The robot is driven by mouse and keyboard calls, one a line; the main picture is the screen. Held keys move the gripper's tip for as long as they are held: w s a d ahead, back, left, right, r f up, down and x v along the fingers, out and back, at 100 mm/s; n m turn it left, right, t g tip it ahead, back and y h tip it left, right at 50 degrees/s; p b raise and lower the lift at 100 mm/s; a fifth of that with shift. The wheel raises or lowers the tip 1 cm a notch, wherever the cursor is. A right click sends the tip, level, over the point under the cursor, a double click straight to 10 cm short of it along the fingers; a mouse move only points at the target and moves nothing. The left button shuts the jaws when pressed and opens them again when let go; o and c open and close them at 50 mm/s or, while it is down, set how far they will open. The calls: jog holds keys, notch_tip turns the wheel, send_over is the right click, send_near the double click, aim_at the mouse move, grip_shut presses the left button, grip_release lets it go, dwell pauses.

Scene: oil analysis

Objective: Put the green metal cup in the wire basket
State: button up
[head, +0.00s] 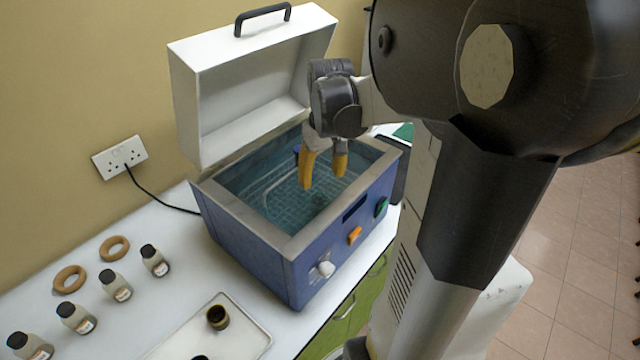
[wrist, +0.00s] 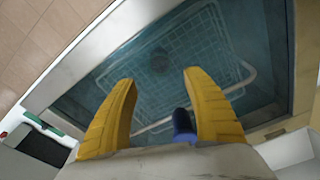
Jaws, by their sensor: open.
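My gripper (head: 323,172) is open, its two yellow fingers pointing down over the open water bath. In the wrist view my gripper (wrist: 160,77) has nothing between its fingertips. The wire basket (wrist: 205,45) lies in the bluish water below. A small dark round object (wrist: 160,61) shows inside the basket, apart from the fingers; it may be the green metal cup, but its colour is unclear through the water. In the head view the basket (head: 270,192) is partly hidden by the gripper. A blue grip (wrist: 183,127) shows between the fingers, nearer the palm.
The blue bath (head: 245,247) has its white lid (head: 250,90) raised behind. A white tray (head: 245,340) in front holds a small dark cup (head: 218,317). Several capped bottles (head: 115,286) and two tan rings (head: 70,279) stand on the left of the bench.

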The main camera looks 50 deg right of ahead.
jog(key=s+a+r+n+t, duration=0.1)
jog(key=s+a+r+t, duration=0.1)
jog(key=a, duration=1)
jog(key=s+a+r+n+t, duration=0.2)
jog(key=a+r+t, duration=0.1)
jog(key=a, duration=1)
jog(key=shift+s+n+t, duration=0.15)
jog(key=shift+n+t, duration=0.15)
jog(key=shift+t, duration=0.1)
jog(key=shift+a+r, duration=0.1)
